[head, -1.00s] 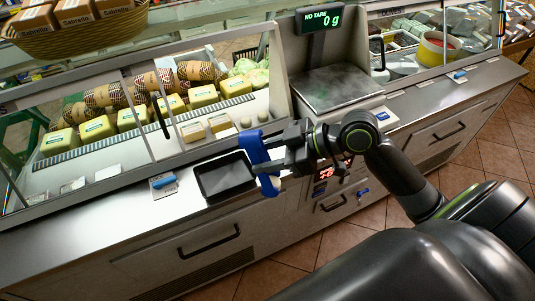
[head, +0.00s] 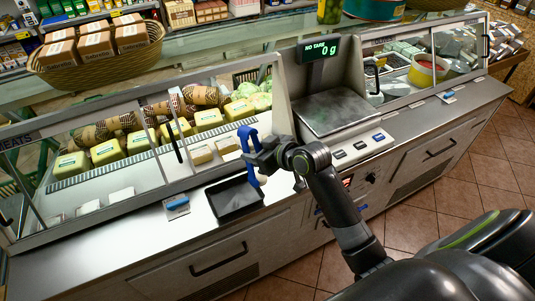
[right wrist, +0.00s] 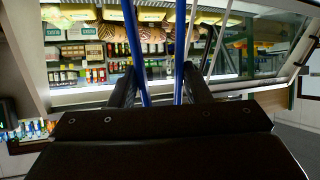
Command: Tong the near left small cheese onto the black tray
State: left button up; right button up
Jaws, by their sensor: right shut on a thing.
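My right gripper (head: 262,158) is shut on blue tongs (head: 246,134), held upright above the counter at the front glass of the cheese case. In the right wrist view the two blue tong arms (right wrist: 133,48) stand apart between my fingers (right wrist: 155,92), with nothing seen between them. The black tray (head: 234,199) lies empty on the counter, below the tongs. Two small pale blocks (head: 201,155) sit in the case, left of the tongs. The small round pale pieces seen earlier right of the blocks are now hidden behind the tongs and gripper.
Large yellow cheeses (head: 108,152) stand in a row behind the glass. A scale (head: 337,110) reading 0 g is to the right. A card with a blue piece (head: 177,204) lies left of the tray.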

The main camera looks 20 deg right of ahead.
aim_at(244, 151)
jog(key=shift+m+t+h, duration=0.3)
jog(key=shift+m+h, duration=0.4)
jog(key=shift+m, duration=0.1)
jog(key=w+a+p, duration=0.1)
jog(key=w+a+f+p, duration=0.1)
jog(key=w+a, duration=0.1)
jog(key=shift+w+f, duration=0.2)
jog(key=shift+w, duration=0.05)
notch_tip(244, 151, down, 6)
jog(key=a+b, duration=0.1)
jog(key=b, duration=0.5)
jog(key=shift+w+f+h, duration=0.25)
jog(key=shift+h, duration=0.05)
jog(key=o, duration=0.7)
jog(key=shift+c, duration=0.2)
jog(key=shift+r, duration=0.15)
